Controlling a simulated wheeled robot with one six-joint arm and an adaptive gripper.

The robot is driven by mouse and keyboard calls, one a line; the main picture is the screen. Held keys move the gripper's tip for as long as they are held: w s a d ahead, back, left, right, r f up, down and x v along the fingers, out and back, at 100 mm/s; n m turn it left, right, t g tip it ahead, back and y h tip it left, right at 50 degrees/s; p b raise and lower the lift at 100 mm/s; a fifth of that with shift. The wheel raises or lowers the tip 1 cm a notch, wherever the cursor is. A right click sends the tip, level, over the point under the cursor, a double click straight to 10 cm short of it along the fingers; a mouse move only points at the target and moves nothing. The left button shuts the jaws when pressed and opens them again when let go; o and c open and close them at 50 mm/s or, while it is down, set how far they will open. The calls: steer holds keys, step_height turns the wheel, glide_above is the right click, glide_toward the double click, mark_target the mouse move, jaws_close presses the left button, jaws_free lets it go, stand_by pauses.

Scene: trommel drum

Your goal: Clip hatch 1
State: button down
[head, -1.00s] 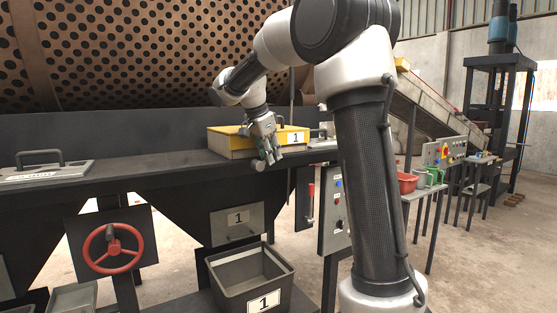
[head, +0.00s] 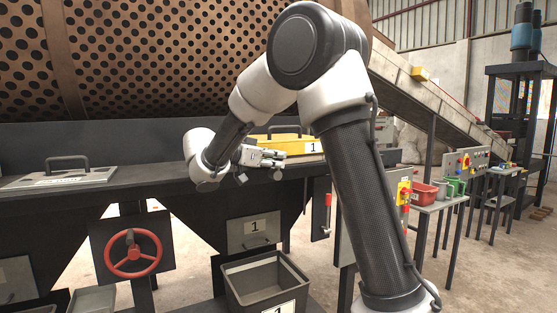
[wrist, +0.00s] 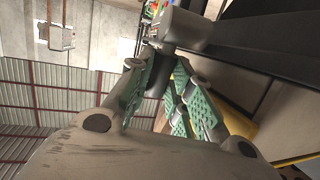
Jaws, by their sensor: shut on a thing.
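Hatch 1 is a yellow lid (head: 297,149) with a dark handle on top and a white label "1". It sits on the dark ledge behind my gripper, which hides part of its front. My gripper (head: 282,164) points to the right just in front of the hatch. In the wrist view, my gripper's green-padded fingers (wrist: 160,82) are shut on a dark stem (wrist: 154,79) with a grey cylindrical end (wrist: 185,28). I cannot tell whether this part is fixed to anything. The hatch's clip cannot be made out clearly.
A grey hatch (head: 62,178) lies on the ledge (head: 150,188) at left. Below are a red handwheel (head: 132,266), a "1" plate (head: 254,232) and an open grey bin (head: 267,280). A red-handled lever (head: 327,205) hangs at right. A red tub (head: 423,194) stands further right.

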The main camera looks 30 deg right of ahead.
steer(key=shift+a+f+h, duration=0.15)
steer(key=shift+a+h, duration=0.5)
steer(key=shift+h, duration=0.65)
steer(key=shift+n, duration=0.3)
steer(key=c, duration=1.6)
jaws_free()
steer(key=shift+o, duration=0.2)
steer(key=shift+a, duration=0.1)
steer(key=v, duration=1.2)
steer(key=shift+s+f, duration=0.15)
